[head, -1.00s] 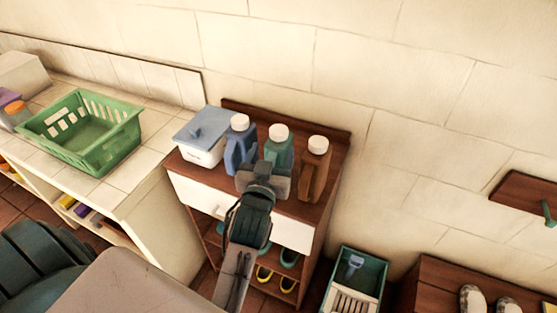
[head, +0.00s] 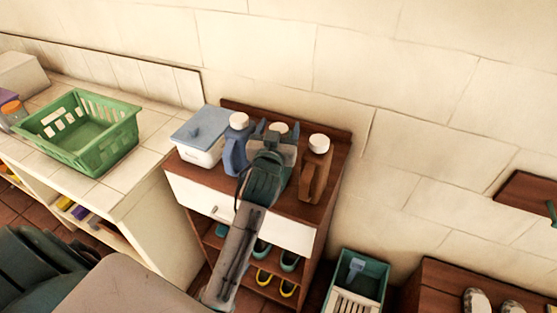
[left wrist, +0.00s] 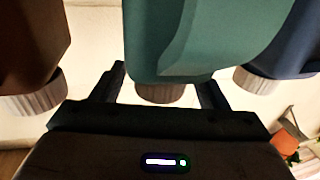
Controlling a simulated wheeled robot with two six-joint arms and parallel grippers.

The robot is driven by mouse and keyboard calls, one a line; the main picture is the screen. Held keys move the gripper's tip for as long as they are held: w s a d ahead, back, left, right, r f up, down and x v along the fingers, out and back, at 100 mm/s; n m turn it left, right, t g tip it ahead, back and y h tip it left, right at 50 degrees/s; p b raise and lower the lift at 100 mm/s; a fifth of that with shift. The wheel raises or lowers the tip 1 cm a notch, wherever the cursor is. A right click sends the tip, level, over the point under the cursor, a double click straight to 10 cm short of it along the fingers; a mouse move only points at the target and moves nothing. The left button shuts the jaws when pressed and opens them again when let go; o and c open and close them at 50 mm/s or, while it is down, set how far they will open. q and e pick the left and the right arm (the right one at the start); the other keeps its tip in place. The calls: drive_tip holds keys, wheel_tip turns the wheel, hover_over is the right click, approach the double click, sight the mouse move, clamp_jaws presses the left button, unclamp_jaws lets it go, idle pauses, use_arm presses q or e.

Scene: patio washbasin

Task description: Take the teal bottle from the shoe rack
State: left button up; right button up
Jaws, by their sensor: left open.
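The teal bottle stands on top of the wooden shoe rack (head: 330,160), between a blue bottle (head: 236,150) and a brown bottle (head: 314,175). In the head view my left gripper covers most of it; its white cap (head: 279,127) shows. My left gripper (head: 274,133) is open, with its fingers at the cap end of the bottle. In the left wrist view, which looks upside down, the teal bottle (left wrist: 200,35) is between the two open fingers (left wrist: 160,88). I cannot tell whether they touch it. My right gripper is not in view.
A white box with a blue lid (head: 200,135) stands left of the bottles. The blue and brown bottles are close on either side of my gripper. A green basket (head: 85,135) sits on the tiled counter. Shoes (head: 275,283) fill the rack's lower shelves.

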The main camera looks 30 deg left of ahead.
use_arm(q)
drive_tip(key=shift+s, duration=0.1)
drive_tip(key=c, duration=0.9)
clamp_jaws()
drive_tip(key=shift+r, duration=0.15)
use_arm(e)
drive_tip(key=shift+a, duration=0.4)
